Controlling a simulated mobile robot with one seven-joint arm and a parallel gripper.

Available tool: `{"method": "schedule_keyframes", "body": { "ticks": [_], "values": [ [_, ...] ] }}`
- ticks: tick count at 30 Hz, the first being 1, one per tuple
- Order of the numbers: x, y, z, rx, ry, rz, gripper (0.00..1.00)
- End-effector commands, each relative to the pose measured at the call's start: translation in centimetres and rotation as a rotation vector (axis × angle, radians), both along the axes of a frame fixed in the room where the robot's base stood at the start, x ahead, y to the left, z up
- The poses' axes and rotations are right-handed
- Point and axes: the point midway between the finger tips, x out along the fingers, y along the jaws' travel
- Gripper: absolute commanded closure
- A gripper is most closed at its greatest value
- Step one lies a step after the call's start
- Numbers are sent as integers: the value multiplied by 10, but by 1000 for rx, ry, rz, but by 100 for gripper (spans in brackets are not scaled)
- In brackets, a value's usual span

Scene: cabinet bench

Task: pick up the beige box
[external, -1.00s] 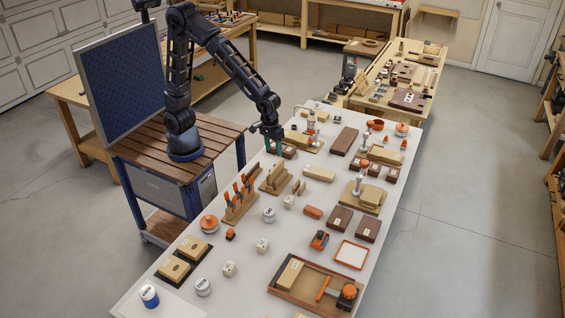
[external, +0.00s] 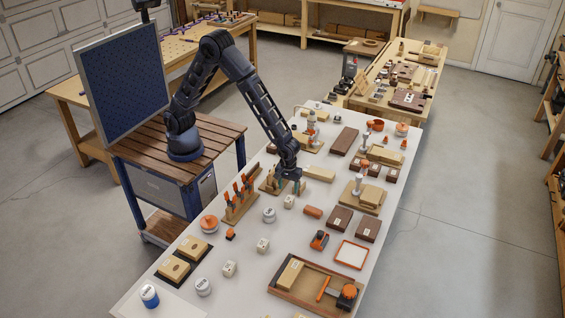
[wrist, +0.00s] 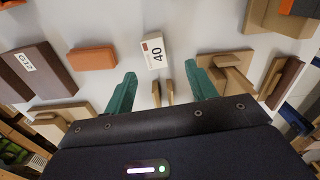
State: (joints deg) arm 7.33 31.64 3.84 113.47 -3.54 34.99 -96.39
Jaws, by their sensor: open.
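Several beige boxes show in the external view, and I cannot tell which one is meant. A plain beige block (external: 319,174) lies flat just behind and right of my gripper. Another beige box (external: 290,274) lies in the wooden tray, and two more (external: 174,269) (external: 193,248) sit on black mats at the near left. My gripper (wrist: 163,90) is open and empty, pointing down over the bench. Two small wooden pegs (wrist: 156,93) (wrist: 170,91) stand between its green fingers in the wrist view. A pale block marked 40 (wrist: 154,51) lies beyond the fingertips.
A wooden holder (wrist: 224,66) is close beside the right finger. A rack with orange-handled tools (external: 240,205) stands left of my gripper. An orange block (wrist: 92,58) and a dark brown box (wrist: 34,72) lie to the wrist view's left. The bench (external: 283,240) has bare patches between items.

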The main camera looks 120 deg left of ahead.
Motion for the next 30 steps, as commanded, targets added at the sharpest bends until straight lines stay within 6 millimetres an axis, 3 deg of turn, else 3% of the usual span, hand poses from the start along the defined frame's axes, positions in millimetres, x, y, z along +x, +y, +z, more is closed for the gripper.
{"method": "schedule_keyframes", "body": {
  "ticks": [3,13,21,30],
  "values": [
    [0,1,-18,1,2,0,44],
    [3,-1,-40,0,1,0,44],
    [8,-2,-74,0,2,1,44],
    [8,-3,-79,0,-1,0,46]
  ]
}}
